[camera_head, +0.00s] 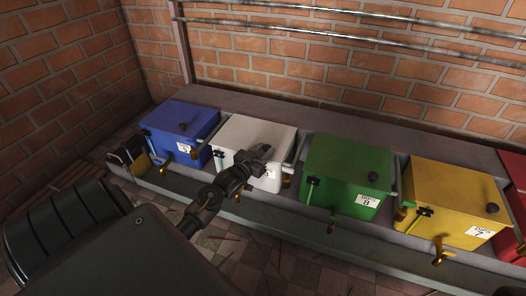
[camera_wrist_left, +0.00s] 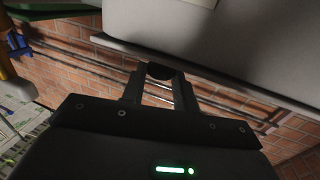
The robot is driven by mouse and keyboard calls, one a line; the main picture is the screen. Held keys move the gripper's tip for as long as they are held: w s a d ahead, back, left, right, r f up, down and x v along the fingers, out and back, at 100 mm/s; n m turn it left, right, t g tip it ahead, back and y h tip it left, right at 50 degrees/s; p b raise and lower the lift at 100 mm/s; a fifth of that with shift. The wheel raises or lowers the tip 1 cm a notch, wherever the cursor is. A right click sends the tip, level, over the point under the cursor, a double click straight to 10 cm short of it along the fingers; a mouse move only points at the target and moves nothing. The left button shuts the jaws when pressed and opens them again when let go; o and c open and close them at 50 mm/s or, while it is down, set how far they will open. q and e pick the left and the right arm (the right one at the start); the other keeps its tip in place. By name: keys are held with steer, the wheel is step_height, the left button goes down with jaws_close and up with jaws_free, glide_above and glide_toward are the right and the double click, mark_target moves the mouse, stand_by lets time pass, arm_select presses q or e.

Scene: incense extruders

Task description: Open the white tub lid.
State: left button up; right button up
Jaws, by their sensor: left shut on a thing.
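The white tub (camera_head: 270,184) stands between the blue and green tubs, and its white lid (camera_head: 247,127) appears down on it. My left gripper (camera_head: 262,154) reaches over the front edge of the lid and is shut on the lid's dark knob. In the left wrist view the knob (camera_wrist_left: 160,70) sits between the two fingertips, close against the pale surface of the white tub (camera_wrist_left: 235,45). In the head view the gripper hides the knob. My right gripper is not in view.
A blue tub (camera_head: 176,120) stands to the left; a green tub (camera_head: 346,165) and a yellow tub (camera_head: 455,190) stand to the right, each with a brass tap below. A brick wall (camera_head: 300,65) with metal pipes rises behind the ledge. Tiled floor lies in front.

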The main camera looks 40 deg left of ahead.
arm_select(q)
jaws_close()
steer(key=shift+w+a, duration=0.25)
steer(key=shift+w, duration=0.5)
steer(key=shift+w+a, duration=0.3)
steer(key=shift+w, duration=0.4)
steer(key=shift+w+a, duration=0.25)
steer(key=shift+w, duration=0.5)
steer(key=o, duration=1)
jaws_free()
